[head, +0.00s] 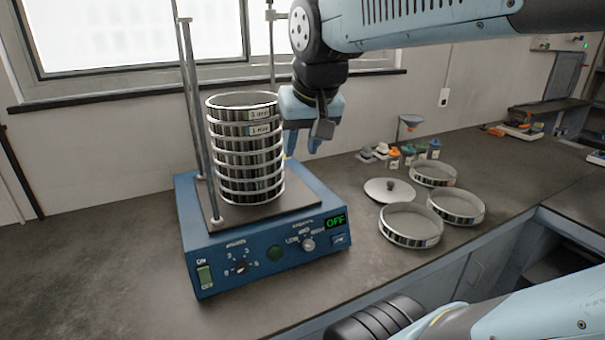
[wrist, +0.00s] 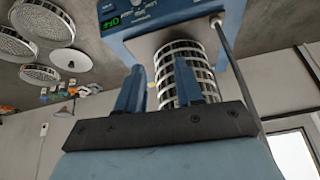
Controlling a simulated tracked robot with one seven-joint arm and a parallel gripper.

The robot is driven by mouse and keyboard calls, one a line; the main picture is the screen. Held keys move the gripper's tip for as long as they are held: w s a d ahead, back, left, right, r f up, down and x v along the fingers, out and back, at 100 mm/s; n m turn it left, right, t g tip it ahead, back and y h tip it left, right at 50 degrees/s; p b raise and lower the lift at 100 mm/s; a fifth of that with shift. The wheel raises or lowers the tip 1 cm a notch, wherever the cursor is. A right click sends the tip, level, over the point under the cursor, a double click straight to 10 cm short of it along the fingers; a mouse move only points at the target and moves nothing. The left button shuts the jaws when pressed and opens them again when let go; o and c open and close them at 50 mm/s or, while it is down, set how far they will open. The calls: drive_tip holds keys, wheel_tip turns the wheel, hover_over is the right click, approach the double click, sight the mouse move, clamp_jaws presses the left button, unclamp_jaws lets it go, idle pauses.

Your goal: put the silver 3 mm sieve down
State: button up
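The silver 3 mm sieve (head: 228,114) is the top ring of a sieve stack (head: 240,170), its label facing front right. It looks level and seated on the 1 mm sieve (head: 231,131). The stack stands upright on the plate of the blue shaker (head: 270,260), whose display reads OFF. My gripper (head: 302,153) is just right of the stack, fingers pointing down, apart and with nothing visible between them. In the wrist view my gripper (wrist: 158,66) shows its two fingers spread, with the stack (wrist: 180,52) behind, partly hidden by one finger.
Shaker rods (head: 193,110) rise beside the stack. On the right of the bench lie three loose sieves (head: 410,226) and a round lid (head: 389,190). Several small bottles (head: 407,152) and a funnel (head: 411,121) stand behind them. The bench left of the shaker is clear.

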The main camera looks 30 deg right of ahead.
drive_tip(key=s+f+n, duration=0.1)
drive_tip(key=s+f, duration=0.3)
drive_tip(key=shift+s+a+f, duration=0.25)
drive_tip(key=shift+a, duration=0.05)
idle(0.7)
